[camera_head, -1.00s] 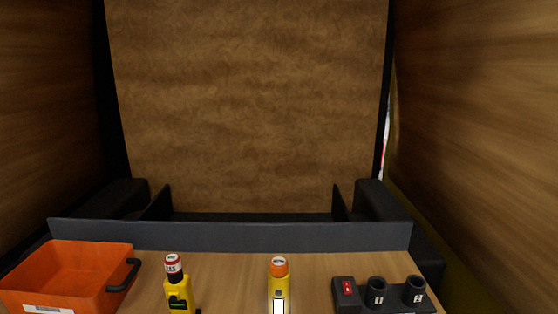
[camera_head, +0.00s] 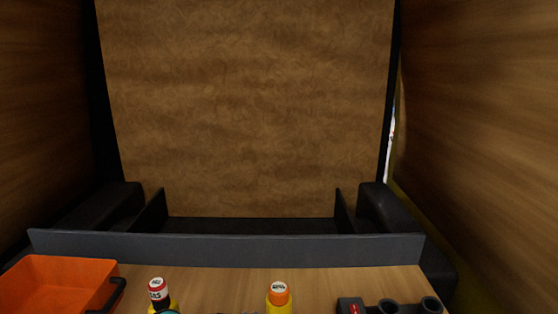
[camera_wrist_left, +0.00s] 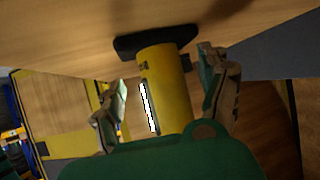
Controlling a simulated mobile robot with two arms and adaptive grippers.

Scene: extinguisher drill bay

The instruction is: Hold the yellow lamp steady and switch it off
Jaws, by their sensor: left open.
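My left gripper (camera_wrist_left: 165,72) is open, with one finger on each side of the lamp. The right finger looks close to it; contact cannot be told. My right gripper is not in view.
An orange bin (camera_head: 58,284) with a black handle is at the left. A yellow item with a red and white cap (camera_head: 158,291) stands left of the lamp. A grey ledge (camera_head: 230,247) runs behind.

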